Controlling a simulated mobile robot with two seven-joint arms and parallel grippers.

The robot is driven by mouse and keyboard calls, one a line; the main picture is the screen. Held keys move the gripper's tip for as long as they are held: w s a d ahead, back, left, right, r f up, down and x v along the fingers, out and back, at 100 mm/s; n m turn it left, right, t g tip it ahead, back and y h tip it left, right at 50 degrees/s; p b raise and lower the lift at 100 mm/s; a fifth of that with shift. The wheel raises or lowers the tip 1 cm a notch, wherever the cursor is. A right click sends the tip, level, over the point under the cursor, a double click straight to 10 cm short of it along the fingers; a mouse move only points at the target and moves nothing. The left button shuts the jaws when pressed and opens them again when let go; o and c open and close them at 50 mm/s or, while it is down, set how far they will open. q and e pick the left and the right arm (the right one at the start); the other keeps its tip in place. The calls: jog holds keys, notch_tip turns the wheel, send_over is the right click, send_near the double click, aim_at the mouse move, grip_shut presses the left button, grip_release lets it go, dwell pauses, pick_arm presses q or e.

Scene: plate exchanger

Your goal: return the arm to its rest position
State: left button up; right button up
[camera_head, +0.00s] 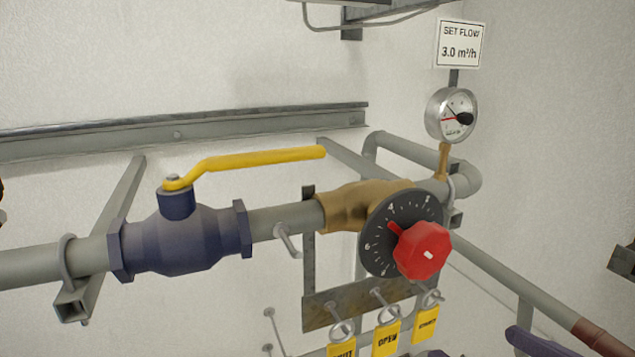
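Neither of my grippers shows clearly in the head view. A blue ball valve (188,240) sits in the grey pipe at the left. Its yellow lever (255,159) points right, along the pipe. To its right is a brass valve body (355,205) with a black numbered dial (378,250) and a red knob (424,250). The knob's red pointer is at the dial's upper left part. No gripper touches the lever or the knob.
A round gauge (451,115) stands under a "SET FLOW 3.0 m³/h" sign (459,44). Yellow tags (386,340) hang from hooks on a plate below the dial. A steel rail (180,132) crosses the wall. A small dark piece at the left edge is cut off and unclear.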

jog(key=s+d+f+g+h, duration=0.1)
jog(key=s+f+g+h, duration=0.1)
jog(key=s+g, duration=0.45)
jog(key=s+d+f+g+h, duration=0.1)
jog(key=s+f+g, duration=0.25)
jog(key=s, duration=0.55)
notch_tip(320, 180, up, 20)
jog(key=p, duration=1.8)
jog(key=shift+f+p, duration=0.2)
jog(key=shift+p, duration=0.15)
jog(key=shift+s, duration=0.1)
dwell(0.5)
dwell(0.8)
